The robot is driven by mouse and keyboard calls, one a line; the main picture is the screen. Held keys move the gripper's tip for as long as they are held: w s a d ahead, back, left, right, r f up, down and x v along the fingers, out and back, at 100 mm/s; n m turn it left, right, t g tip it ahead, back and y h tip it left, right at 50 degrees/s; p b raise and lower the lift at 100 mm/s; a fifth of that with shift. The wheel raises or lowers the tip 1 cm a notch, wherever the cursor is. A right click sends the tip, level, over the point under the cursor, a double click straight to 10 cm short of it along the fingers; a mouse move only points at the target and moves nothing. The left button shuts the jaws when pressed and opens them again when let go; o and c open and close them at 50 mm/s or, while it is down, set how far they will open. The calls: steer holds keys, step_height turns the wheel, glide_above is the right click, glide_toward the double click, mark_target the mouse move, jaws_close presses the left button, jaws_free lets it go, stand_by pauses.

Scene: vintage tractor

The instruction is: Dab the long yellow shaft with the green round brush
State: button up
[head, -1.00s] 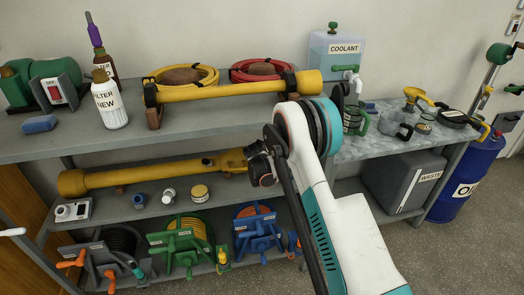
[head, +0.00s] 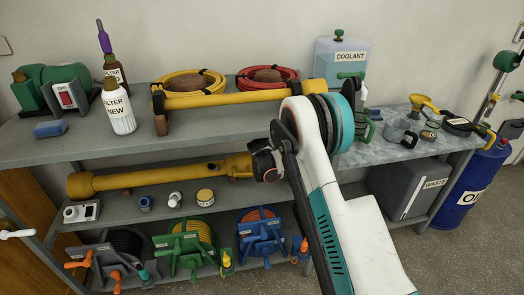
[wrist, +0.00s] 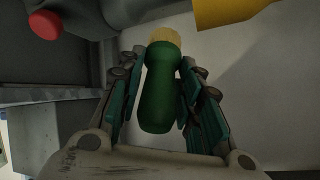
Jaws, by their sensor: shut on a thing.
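My gripper (wrist: 160,85) is shut on the green round brush (wrist: 160,95), which shows in the wrist view with its pale yellow bristle end pointing away from me. In the head view my arm hides the brush and the fingers. Two yellow shafts show in the head view: one lies on brackets on the upper shelf (head: 225,98), the other along the middle shelf (head: 150,177). I cannot tell which is the long one. A yellow part (wrist: 228,12) shows at the top right of the wrist view, with a gap between it and the bristles.
Small jars and several reels are below. A grey waste bin (head: 405,190) and blue drum (head: 468,185) stand at right.

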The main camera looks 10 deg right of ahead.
steer(key=shift+r, duration=0.6)
steer(key=shift+r, duration=0.1)
steer(key=shift+r+p, duration=0.6)
steer(key=shift+r, duration=0.8)
steer(key=shift+f, duration=0.1)
steer(key=shift+d+f+b, duration=0.35)
steer(key=shift+f+b, duration=0.25)
steer(key=shift+f, duration=0.3)
steer(key=shift+d+f+b, duration=0.3)
steer(key=shift+f+b, duration=0.35)
steer(key=shift+f, duration=0.2)
steer(key=shift+d+f+b, duration=0.35)
steer(key=shift+f+b, duration=0.25)
steer(key=shift+f, duration=0.3)
steer(key=shift+w+a, duration=0.2)
steer(key=shift+w, duration=0.45)
steer(key=shift+w+a, duration=0.2)
steer(key=shift+w, duration=0.4)
